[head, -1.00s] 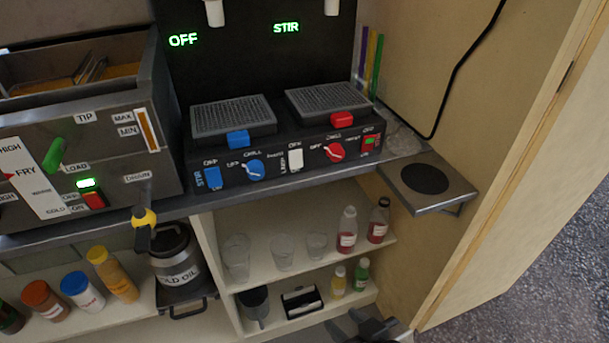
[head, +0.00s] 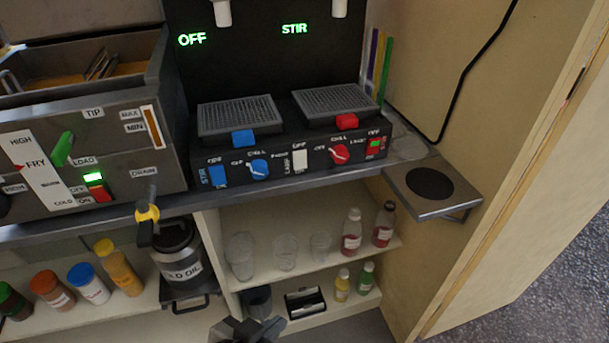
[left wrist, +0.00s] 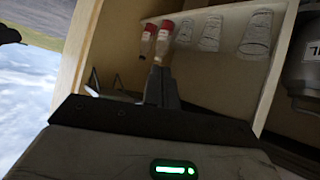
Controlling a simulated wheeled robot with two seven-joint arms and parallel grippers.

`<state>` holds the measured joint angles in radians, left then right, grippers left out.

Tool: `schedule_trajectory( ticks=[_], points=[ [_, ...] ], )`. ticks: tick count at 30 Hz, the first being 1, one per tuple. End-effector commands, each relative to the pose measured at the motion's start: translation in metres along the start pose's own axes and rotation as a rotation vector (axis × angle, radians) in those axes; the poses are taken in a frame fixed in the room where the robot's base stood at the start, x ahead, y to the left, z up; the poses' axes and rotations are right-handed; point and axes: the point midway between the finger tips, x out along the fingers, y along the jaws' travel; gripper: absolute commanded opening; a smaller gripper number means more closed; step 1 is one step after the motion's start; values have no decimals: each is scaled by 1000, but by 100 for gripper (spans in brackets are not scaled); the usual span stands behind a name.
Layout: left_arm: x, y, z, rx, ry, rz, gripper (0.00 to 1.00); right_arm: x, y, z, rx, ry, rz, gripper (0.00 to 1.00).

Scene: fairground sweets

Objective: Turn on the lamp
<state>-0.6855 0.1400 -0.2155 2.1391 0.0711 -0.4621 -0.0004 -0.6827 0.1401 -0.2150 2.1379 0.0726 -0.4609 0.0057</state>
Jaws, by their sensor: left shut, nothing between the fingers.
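A white rocker switch (head: 300,159) sits in the middle of the black drinks machine's front panel (head: 320,157). A sideways label that seems to read LAMP is beside it, with OFF above it. I cannot tell from the frames which way it is pressed. No lit lamp is plain to see. My left gripper (head: 250,328) is at the bottom edge of the head view, well below the switch and in front of the lower shelf. Its fingers also show in the left wrist view (left wrist: 162,85), shut and empty. My right gripper is not in view.
The counter edge (head: 290,190) juts above shelves with cups and bottles. A bracket shelf (head: 432,187) sticks out at right.

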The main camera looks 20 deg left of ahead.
Motion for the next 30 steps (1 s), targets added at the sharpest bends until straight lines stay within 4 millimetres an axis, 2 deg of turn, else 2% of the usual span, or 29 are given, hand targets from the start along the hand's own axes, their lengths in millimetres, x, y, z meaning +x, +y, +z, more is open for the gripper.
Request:
schedule_trajectory(
  ticks=[2,4,7,9,12,15,19,30],
  points=[
    [4,-4,-11,90,30,-8,0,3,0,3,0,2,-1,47],
    [8,-12,-33,269,86,-30,0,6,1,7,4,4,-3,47],
    [11,-24,-78,636,190,-104,0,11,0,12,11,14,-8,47],
    [8,-31,-110,901,254,-180,0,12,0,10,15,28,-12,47],
    [0,-36,-149,1218,317,-300,0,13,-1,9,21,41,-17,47],
    [-8,-39,-174,1424,346,-395,0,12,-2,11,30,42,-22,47],
    [-14,-39,-186,1528,355,-448,0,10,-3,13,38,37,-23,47],
    [-10,-40,-188,1528,353,-448,0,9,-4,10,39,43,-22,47]
  ],
)
